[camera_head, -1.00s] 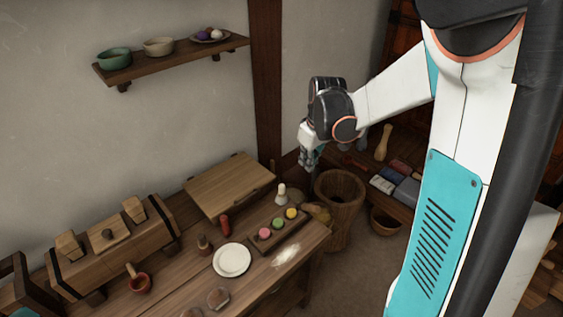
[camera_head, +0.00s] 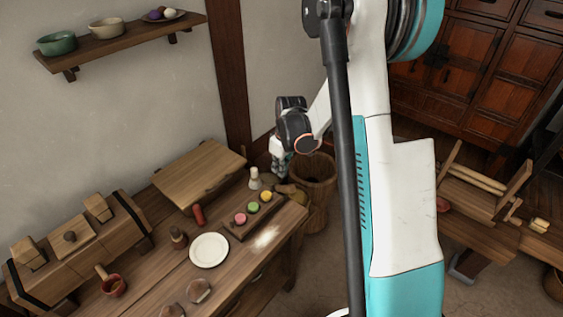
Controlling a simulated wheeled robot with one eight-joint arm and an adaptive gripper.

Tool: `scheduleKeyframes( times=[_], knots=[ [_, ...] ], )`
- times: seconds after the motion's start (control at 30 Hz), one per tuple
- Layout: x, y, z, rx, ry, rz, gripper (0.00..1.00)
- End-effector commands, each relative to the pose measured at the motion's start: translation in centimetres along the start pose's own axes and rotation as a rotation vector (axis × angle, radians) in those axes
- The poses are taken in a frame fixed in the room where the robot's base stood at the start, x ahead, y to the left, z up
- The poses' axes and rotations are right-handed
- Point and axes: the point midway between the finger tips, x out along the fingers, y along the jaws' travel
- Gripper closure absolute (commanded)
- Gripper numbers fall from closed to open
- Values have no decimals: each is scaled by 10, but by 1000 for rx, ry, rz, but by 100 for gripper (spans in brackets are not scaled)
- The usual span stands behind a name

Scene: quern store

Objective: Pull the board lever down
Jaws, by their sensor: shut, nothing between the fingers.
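I cannot make out the board lever for certain in this view. A sloped wooden board (camera_head: 199,172) rests at the back of the workbench against the wall, and no clear lever shows on it. My gripper (camera_head: 279,174) is small in the picture, to the right of that board and near the wooden post. It points downward, shut and empty, and looks apart from the board. My arm covers part of the middle of the view.
The workbench (camera_head: 237,269) holds a white plate (camera_head: 209,250), a tray of coloured sweets (camera_head: 238,219) and a wooden box (camera_head: 70,250). A wooden tub (camera_head: 318,190) stands beyond it. A cabinet (camera_head: 452,70) and wooden frame (camera_head: 480,205) stand right.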

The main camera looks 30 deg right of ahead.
Motion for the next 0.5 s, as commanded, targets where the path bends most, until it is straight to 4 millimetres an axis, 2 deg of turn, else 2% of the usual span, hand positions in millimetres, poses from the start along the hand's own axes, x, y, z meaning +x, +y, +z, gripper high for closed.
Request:
scheduleKeyframes(
  times=[0.03,0.2,0.5],
  knots=[
    [8,0,8,2,-1,1,100],
    [20,0,22,3,-1,1,100],
    [23,0,27,2,-1,1,100]
  ],
)
